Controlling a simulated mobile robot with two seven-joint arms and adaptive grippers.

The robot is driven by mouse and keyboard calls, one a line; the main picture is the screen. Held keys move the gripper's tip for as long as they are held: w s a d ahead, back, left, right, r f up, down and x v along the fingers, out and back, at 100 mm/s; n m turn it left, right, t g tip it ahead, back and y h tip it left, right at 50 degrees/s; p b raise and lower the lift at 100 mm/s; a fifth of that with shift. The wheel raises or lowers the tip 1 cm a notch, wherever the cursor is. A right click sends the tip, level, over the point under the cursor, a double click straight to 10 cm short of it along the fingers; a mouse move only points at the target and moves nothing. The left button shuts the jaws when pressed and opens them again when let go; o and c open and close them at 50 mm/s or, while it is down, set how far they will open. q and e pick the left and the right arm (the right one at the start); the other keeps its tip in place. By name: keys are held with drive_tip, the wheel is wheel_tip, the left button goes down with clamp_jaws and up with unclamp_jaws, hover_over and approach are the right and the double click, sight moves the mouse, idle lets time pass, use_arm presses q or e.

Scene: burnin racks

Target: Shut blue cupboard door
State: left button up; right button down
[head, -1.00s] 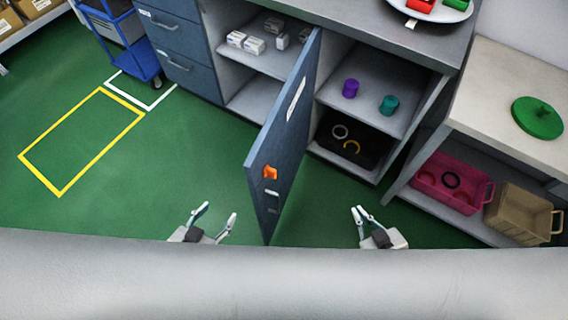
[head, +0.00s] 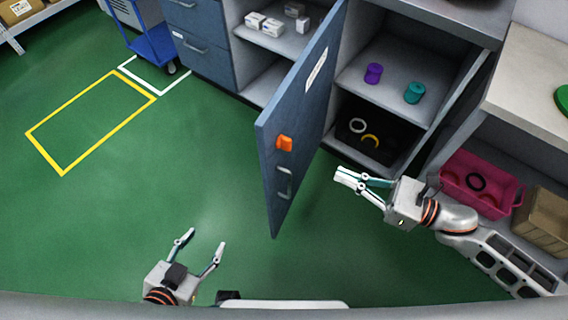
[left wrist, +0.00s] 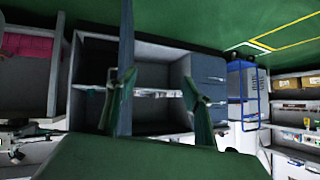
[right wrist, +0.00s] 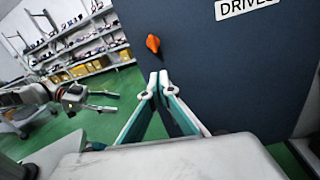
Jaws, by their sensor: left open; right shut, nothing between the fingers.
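The blue cupboard door (head: 301,110) stands wide open, swung out from the cupboard (head: 395,65), with an orange latch (head: 285,143) and a grey handle (head: 285,182). My right gripper (head: 342,177) is shut and empty, to the right of the door and apart from it in the head view. The right wrist view shows the door face (right wrist: 225,75), part of its label and the orange latch (right wrist: 153,43) beyond the fingertips (right wrist: 158,76). My left gripper (head: 204,239) is open and empty over the floor, left of the door. The left wrist view shows the door edge-on (left wrist: 126,50).
Purple (head: 373,73) and teal (head: 414,92) spools stand on the cupboard shelf, above a black bin (head: 350,135) with rings. A pink crate (head: 505,195) and tan crate (head: 540,220) sit at right. The green floor (head: 130,220) left of the door is clear.

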drive_tip(key=n, duration=0.2)
approach(277, 154)
drive_tip(key=shift+g, duration=0.4)
drive_tip(key=x, duration=0.6)
drive_tip(key=shift+w+d+r+p, duration=0.15)
drive_tip(key=shift+w+p, duration=0.1)
drive_tip(key=shift+p, duration=0.15)
drive_tip(key=shift+w+a, duration=0.15)
drive_tip(key=shift+a, duration=0.25)
drive_tip(key=shift+a, duration=0.15)
